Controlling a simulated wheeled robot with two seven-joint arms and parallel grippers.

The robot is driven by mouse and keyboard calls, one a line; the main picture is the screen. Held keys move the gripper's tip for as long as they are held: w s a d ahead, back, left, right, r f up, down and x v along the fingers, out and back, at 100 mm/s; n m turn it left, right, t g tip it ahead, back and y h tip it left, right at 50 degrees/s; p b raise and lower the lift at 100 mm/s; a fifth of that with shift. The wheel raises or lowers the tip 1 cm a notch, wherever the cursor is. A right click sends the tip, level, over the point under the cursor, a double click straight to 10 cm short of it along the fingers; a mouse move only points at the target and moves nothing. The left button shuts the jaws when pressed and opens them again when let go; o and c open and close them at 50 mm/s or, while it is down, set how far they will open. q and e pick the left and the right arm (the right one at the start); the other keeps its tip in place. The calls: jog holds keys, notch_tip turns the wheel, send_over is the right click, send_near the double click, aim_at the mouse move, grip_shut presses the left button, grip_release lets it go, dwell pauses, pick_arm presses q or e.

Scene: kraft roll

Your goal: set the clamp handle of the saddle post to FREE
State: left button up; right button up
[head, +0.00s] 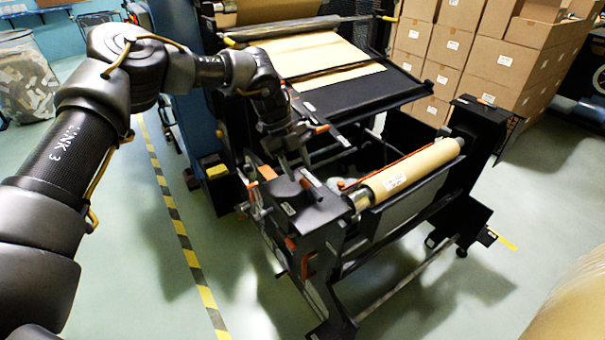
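My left gripper (296,163) reaches down from the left arm to the near-left end of the black machine frame. Its grey fingers are close above the black post top (318,203), among small levers and labels. The gap between the fingers is too small to judge, and I cannot tell whether they touch a lever. An orange-tipped part (267,171) shows just left of the fingers. I cannot make out for sure which lever is the clamp handle, nor read its FREE mark. A kraft roll (412,170) lies across the frame, its metal shaft end by this post. My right gripper is out of view.
The far post (480,125) stands at the roll's right end. A sloped black table (365,95) with kraft paper is behind. Cardboard boxes (480,60) are stacked at the back right. Yellow-black tape (178,225) marks the open floor at left. A tan rounded thing (575,300) fills the lower right corner.

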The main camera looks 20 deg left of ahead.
aim_at(304, 181)
pick_arm(q)
jog(key=shift+x, duration=1.5)
grip_shut()
